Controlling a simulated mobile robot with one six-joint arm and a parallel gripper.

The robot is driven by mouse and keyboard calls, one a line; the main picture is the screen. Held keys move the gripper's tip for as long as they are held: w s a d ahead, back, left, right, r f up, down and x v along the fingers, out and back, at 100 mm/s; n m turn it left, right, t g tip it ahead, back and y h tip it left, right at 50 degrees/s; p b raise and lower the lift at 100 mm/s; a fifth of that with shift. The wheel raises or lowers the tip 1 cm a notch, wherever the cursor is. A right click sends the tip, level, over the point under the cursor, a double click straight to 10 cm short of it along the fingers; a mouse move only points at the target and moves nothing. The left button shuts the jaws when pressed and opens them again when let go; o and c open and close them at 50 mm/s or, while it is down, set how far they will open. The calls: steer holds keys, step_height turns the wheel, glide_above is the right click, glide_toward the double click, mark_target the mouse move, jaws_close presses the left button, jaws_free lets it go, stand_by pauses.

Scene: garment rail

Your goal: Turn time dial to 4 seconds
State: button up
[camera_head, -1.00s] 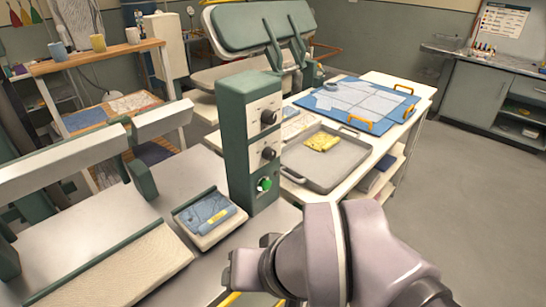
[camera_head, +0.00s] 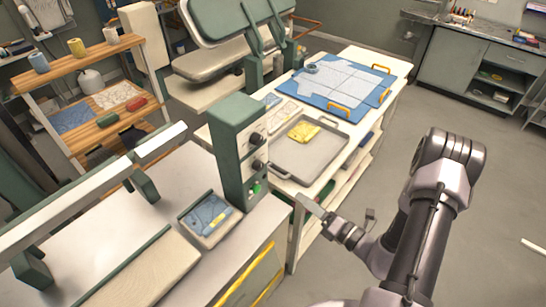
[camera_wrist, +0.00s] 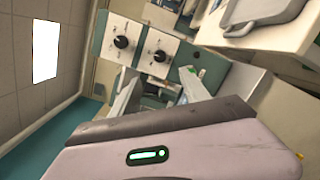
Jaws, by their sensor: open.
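A green control box (camera_head: 235,155) stands upright on the bench with a pale front panel. The panel carries an upper black dial (camera_head: 257,139), a lower black dial (camera_head: 258,166) and a green button (camera_head: 257,187) at the bottom. Labels and dial settings are too small to read. In the wrist view the panel appears turned sideways, with one dial (camera_wrist: 122,42) left of the other (camera_wrist: 160,56). My gripper (camera_head: 318,212) is open, to the right of and below the box, clear of both dials.
A grey tray (camera_head: 318,165) with a yellow cloth and a blue mat (camera_head: 335,80) lie on the white table behind my gripper. A small tray (camera_head: 212,218) with blue cloth sits left of the box.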

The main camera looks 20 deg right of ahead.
mark_target(261, 168)
steer(key=x, duration=1.7)
steer(key=shift+a+f+p, duration=0.1)
steer(key=shift+a+p, duration=0.2)
steer(key=shift+p, duration=0.1)
jaws_close()
